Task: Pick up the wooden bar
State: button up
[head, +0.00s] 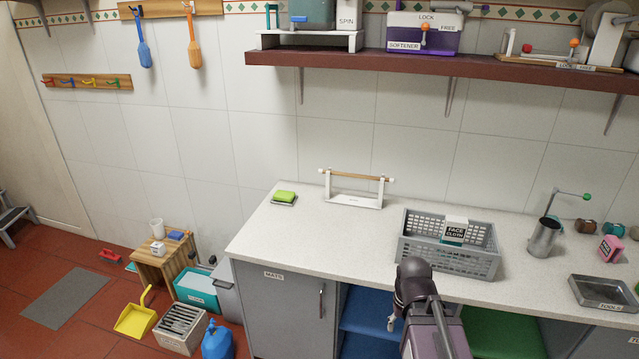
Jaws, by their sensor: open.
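The wooden bar (354,175) is a thin light-brown rod. It lies level across the two uprights of a white stand (352,200) at the back of the counter, near the tiled wall. My gripper (394,320) is mostly hidden by my dark wrist, low in the picture in front of the counter's front edge. It is open and well apart from the bar, nearer to me and lower. Nothing shows in it.
A grey basket (450,262) with a face cloth box (455,230) stands right of the stand. A green sponge (285,196) on a dish lies to its left. A metal jug (543,238) and tray (604,292) are farther right. A red-brown shelf (440,68) hangs above. Counter before the stand is clear.

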aim_at(321, 170)
jog(key=u, duration=0.4)
jog(key=k, duration=0.85)
jog(key=u, duration=0.55)
jog(key=i, duration=2)
jog(key=z, duration=1.35)
jog(key=i, duration=0.9)
jog(key=z, duration=0.5)
